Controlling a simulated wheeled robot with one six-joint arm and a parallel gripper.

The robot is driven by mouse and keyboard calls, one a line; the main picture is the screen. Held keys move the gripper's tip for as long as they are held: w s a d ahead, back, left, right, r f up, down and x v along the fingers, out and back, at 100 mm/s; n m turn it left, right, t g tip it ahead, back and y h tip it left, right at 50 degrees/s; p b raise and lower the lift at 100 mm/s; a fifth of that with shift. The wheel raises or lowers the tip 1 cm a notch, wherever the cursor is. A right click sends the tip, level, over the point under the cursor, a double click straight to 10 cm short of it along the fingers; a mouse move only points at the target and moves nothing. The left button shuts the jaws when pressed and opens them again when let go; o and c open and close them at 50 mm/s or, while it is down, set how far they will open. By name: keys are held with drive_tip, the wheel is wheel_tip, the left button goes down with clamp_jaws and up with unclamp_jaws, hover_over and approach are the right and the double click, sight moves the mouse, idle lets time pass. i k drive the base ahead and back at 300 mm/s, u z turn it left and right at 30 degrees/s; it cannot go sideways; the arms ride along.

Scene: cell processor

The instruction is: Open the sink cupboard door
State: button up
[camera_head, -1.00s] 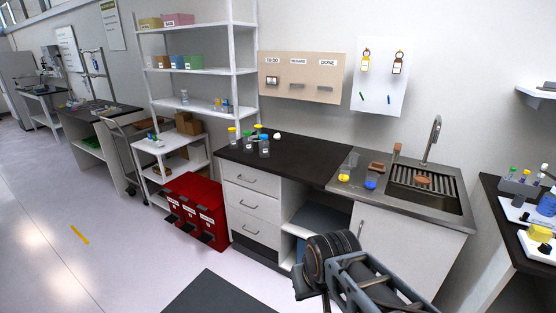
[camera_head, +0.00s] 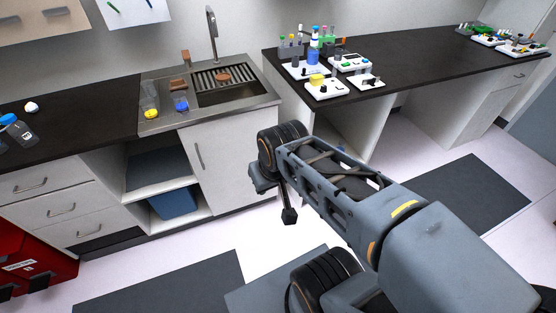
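The sink cupboard door (camera_head: 226,160) is a white panel below the sink (camera_head: 228,88), and it looks shut. Its upright metal handle (camera_head: 199,156) is near the door's left edge. My gripper (camera_head: 289,216) hangs at the end of my arm, in front of and to the right of the door, apart from the handle. It is small and dark here, and I cannot tell whether its fingers are open or shut.
An open shelf with a blue bin (camera_head: 174,203) is left of the door, beside drawers (camera_head: 62,210). A red bin unit (camera_head: 30,262) stands far left. A bench with lab devices (camera_head: 327,88) is on the right. The floor before the cupboard is clear, with dark mats (camera_head: 165,289).

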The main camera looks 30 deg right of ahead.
sight(220, 151)
drive_tip(key=z, duration=0.15)
drive_tip(key=k, duration=0.6)
drive_tip(key=u, duration=0.7)
drive_tip(key=i, duration=0.55)
drive_tip(key=u, duration=0.45)
drive_tip(key=i, duration=0.85)
drive_tip(key=z, duration=0.3)
